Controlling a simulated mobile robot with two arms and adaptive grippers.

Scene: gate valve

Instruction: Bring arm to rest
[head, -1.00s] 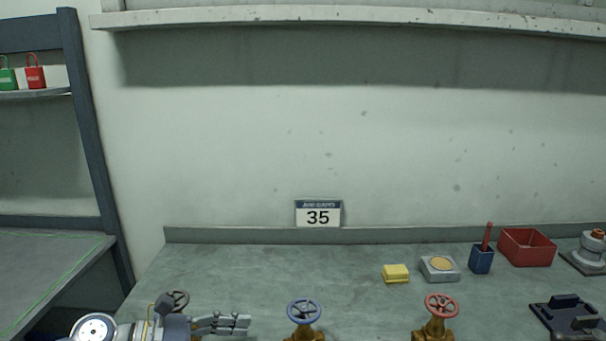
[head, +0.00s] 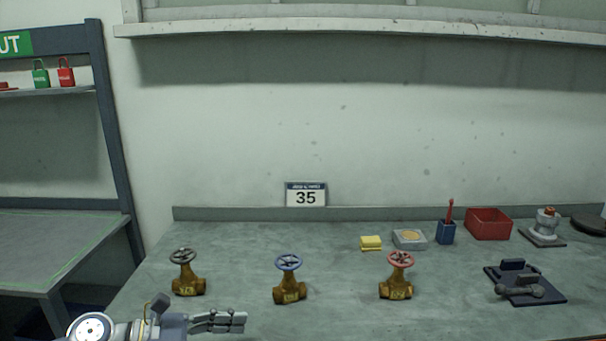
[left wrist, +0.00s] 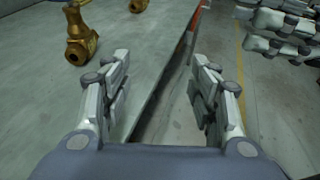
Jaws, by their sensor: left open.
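My left gripper (head: 243,321) is low in the head view, in front of the valves, pointing right. In the left wrist view its two fingers (left wrist: 163,75) stand apart with nothing between them, over the bench edge. Brass valves stand upright on the bench: one with a dark handwheel (head: 185,276), one with a blue handwheel (head: 289,280), one with a red handwheel (head: 397,277). A brass valve body (left wrist: 80,38) also shows at upper left in the wrist view, clear of the fingers. Grey jointed parts at its upper right look like my right gripper (left wrist: 280,28); their opening is unclear.
The bench (head: 345,312) also bears a yellow block (head: 371,243), a grey box (head: 409,239), a blue holder (head: 446,233), a red bin (head: 489,223) and a dark plate with parts (head: 525,284). A side table (head: 50,246) is at left. Floor (left wrist: 172,125) shows beyond the bench edge.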

